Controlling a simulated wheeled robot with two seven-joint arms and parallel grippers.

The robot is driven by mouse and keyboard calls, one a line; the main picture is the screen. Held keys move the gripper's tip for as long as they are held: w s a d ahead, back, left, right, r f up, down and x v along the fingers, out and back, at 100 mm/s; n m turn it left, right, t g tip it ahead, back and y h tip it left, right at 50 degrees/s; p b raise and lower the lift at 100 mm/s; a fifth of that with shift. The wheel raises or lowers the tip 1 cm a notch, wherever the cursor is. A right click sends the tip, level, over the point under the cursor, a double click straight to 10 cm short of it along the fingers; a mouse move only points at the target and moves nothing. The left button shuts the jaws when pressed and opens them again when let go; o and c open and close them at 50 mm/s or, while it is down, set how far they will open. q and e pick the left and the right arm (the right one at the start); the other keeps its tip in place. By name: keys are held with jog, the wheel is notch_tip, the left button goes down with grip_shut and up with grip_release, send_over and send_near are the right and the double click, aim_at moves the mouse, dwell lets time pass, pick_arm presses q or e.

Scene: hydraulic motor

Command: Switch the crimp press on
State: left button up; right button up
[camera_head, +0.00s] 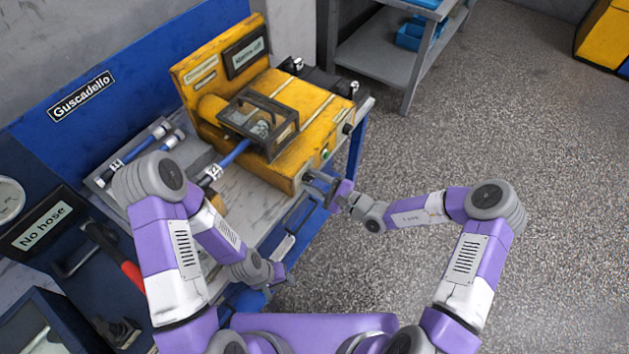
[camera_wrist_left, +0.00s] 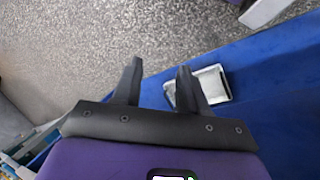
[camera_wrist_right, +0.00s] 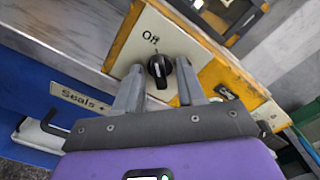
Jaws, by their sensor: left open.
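The yellow crimp press (camera_head: 285,105) stands on the bench, with a display reading "Alarms off" and a windowed guard on top. In the right wrist view its front panel carries a black rotary knob (camera_wrist_right: 160,68) with a white mark, below the word "Off"; the mark appears turned toward that word. My right gripper (camera_wrist_right: 158,80) is open, its fingertips apart on either side of the knob in the picture; I cannot tell whether they touch it. My left gripper (camera_head: 284,272) is open and empty, low in front of the bench; it also shows in the left wrist view (camera_wrist_left: 157,75).
A blue hose (camera_head: 236,152) runs to the press's guard. More hoses (camera_head: 140,148) lie behind my left arm.

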grip_shut()
jog(key=shift+r+m+p, duration=0.15)
jog(key=shift+m+p, duration=1.5)
jog(key=shift+m, duration=0.15)
jog(key=m+p, duration=0.2)
jog(key=m, duration=0.1)
jog(key=shift+m, duration=0.4)
jog(key=m+p, duration=0.2)
jog(key=m, duration=0.3)
jog(key=m+p, duration=0.1)
jog(key=m, duration=0.4)
jog(key=shift+s, duration=0.1)
jog(key=shift+m, duration=0.4)
grip_release()
